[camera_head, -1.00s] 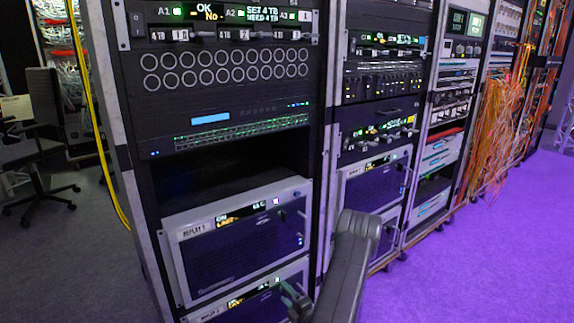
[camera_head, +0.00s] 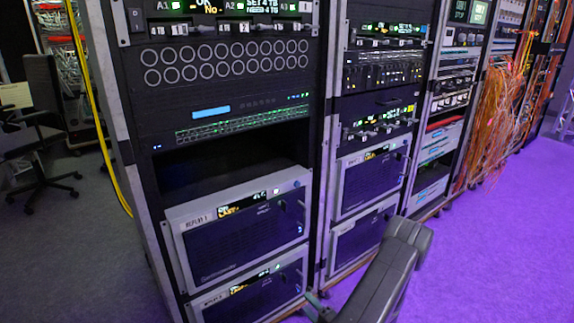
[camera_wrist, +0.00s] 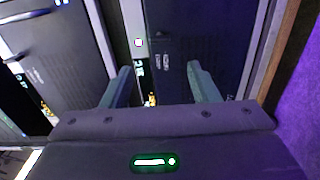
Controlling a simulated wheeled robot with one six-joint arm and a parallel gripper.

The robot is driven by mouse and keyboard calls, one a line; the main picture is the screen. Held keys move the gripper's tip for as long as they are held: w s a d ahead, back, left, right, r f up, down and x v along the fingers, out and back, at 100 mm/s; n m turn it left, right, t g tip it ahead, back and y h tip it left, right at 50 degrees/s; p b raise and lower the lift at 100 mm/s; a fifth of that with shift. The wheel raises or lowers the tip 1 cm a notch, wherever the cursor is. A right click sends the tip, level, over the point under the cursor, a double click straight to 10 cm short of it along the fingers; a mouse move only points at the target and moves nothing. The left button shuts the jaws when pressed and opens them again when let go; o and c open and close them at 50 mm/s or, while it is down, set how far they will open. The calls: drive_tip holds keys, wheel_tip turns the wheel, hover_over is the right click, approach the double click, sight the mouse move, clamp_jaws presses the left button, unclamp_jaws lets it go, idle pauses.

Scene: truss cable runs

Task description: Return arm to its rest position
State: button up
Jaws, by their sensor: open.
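My gripper (camera_wrist: 161,72) shows in the wrist view with its two fingers spread apart and nothing between them. Beyond the fingers are the dark front panels of rack units (camera_wrist: 195,35), seen at a tilt. In the head view my dark grey arm (camera_head: 385,270) rises from the bottom edge, right of centre, in front of the racks' lower part. A small greenish part beside it at the bottom edge may be the gripper; most of it is out of frame there.
A near rack (camera_head: 228,115) holds grey replay units (camera_head: 240,230) below an empty dark slot. A second rack (camera_head: 375,120) stands to its right, with orange cables (camera_head: 495,130) farther on. A yellow cable (camera_head: 97,120) and a chair (camera_head: 38,135) are at left. Purple floor at right is clear.

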sight(286, 281)
drive_tip(key=b+x, duration=0.3)
drive_tip(key=x, duration=0.9)
drive_tip(key=shift+a, duration=0.1)
drive_tip(key=shift+w+a, duration=0.15)
drive_tip(key=shift+w, duration=0.1)
drive_tip(key=shift+n+p, duration=0.4)
drive_tip(key=shift+n, duration=8.6)
drive_tip(key=shift+s+r, duration=0.1)
